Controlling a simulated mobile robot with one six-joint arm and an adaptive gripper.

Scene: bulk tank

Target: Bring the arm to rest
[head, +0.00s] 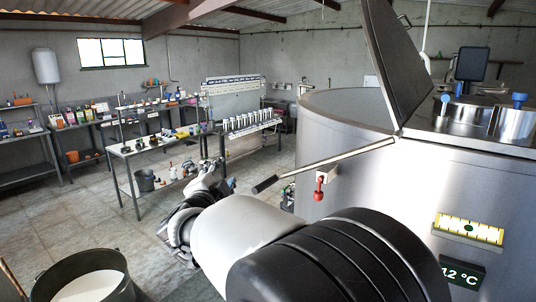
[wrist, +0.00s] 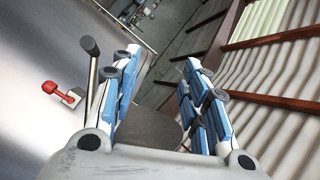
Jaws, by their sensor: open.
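My gripper (wrist: 158,62) is open in the wrist view, its two blue-padded fingers apart with nothing held between them. In the head view my arm reaches forward from the bottom edge, and the gripper (head: 226,184) shows small and partly hidden beyond the wrist. It is left of the steel tank (head: 385,190). The black grip of the lid's lever (head: 266,184) is near the gripper on its right. In the wrist view this grip (wrist: 91,46) stands just left of the left finger; I cannot tell the exact gap.
A red-handled tap (head: 319,188) sticks out of the tank wall below the lever. The tank lid (head: 396,60) is raised. A bucket of white liquid (head: 122,285) stands at the lower left. Workbenches (head: 125,152) with bottles and tools line the back.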

